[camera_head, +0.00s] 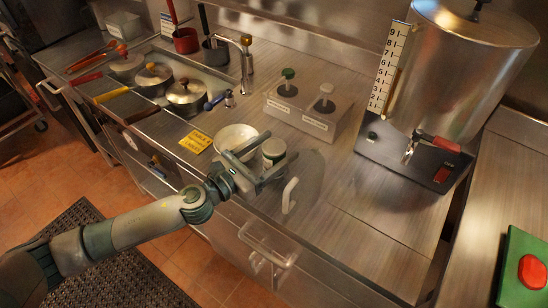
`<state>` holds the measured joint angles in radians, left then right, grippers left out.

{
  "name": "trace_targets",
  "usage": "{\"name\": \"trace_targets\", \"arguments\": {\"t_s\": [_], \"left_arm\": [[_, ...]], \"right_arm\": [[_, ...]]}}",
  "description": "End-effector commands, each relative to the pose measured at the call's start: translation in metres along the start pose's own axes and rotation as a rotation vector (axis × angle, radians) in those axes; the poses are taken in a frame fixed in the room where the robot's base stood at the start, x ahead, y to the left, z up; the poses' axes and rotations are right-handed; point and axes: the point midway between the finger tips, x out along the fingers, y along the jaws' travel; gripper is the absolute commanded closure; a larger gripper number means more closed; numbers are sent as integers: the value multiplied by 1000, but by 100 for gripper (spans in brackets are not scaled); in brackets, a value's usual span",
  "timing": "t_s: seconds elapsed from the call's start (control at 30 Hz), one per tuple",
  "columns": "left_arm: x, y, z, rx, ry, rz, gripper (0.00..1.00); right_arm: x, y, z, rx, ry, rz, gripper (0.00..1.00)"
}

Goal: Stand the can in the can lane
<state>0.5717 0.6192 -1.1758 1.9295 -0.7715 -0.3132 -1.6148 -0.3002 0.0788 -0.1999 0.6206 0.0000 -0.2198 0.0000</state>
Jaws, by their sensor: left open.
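A small white can with a green band (273,149) stands upright on the steel counter, right beside a white bowl (236,137). My left gripper (281,145) reaches in from the left, open, with one finger on each side of the can. I cannot tell whether the fingers touch it. The gripper hides the can's lower part and part of the bowl. I cannot make out a can lane for certain in this view. My right gripper is not in view.
A white curved handle (290,195) stands right of the gripper. Behind are a two-pump dispenser box (309,112), a faucet (246,64) and lidded pots (186,97). A large steel urn (455,75) stands right. A yellow card (195,142) lies left of the bowl. The counter right of the handle is clear.

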Motion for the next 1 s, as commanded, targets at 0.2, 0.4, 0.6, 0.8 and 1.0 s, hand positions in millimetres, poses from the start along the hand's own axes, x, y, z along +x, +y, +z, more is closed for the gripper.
{"name": "trace_targets", "arguments": {"t_s": [0.2, 0.4, 0.6, 0.8, 1.0], "left_arm": [[0, 0, 0, 0, 0, 0, 52], [0, 0, 1, 0, -1, 0, 88], [0, 0, 2, 0, -1, 0, 88], [0, 0, 12, 2, -4, -1, 88], [0, 0, 35, 4, -5, -1, 88]], "right_arm": [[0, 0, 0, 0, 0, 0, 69], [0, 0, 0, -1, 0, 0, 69], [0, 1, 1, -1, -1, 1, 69], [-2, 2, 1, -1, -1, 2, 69], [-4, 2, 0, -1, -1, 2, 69]]}}
